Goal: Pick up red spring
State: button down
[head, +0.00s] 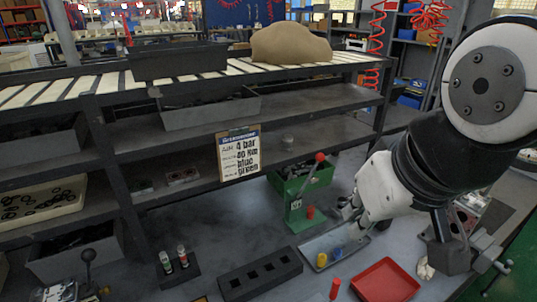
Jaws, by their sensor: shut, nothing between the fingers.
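A small red upright cylinder (335,288) stands on the bench at the front, left of a red tray. Another small red piece (310,212) sits at the foot of the green hand press. Both are too small to tell which is the red spring. My gripper (349,212) comes in from the right, above the bench and just right of the press. Its fingers are shut and nothing shows between them. A yellow piece (321,260) and a blue piece (336,253) lie in a grey tray (345,238) below my gripper.
The green press (296,205) has a red-knobbed lever. A black block with square holes (260,275) and a small rack of vials (178,265) lie at left. The red tray (385,282) is at front right, a vise (455,255) beyond it. Shelves and a sign (239,153) stand behind.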

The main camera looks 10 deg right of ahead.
aim_at(309, 210)
jog(key=z, duration=0.2)
jog(key=u, duration=1.25)
jog(key=k+l+z, duration=0.1)
jog(key=z, duration=0.25)
jog(key=k+l+z, duration=0.45)
jog(key=z, duration=0.2)
